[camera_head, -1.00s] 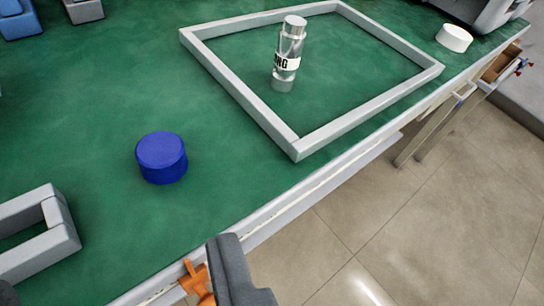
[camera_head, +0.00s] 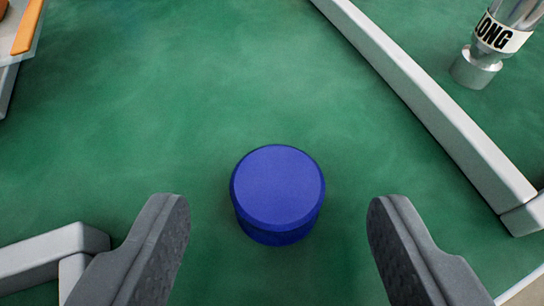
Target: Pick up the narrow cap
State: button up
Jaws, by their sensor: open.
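A blue round cap (camera_head: 278,190) stands upright on the green table top (camera_head: 190,90), in the middle of the view. My gripper (camera_head: 277,215) is open, with one dark grey finger to the left of the blue cap and the other to its right. There is clear space between each finger and the cap, and nothing is held. I cannot tell from this view alone whether this blue cap is the narrow one.
A grey frame (camera_head: 430,100) runs along the right. Another grey frame (camera_head: 45,255) is at the lower left. An orange-topped item (camera_head: 25,30) is at the upper left. The table beyond the cap is clear.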

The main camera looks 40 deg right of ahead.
aim_at(277, 194)
jog(key=shift+x, duration=1.45)
jog(key=shift+a+f, duration=0.1)
jog(key=c, duration=1)
jog(key=shift+c, duration=0.2)
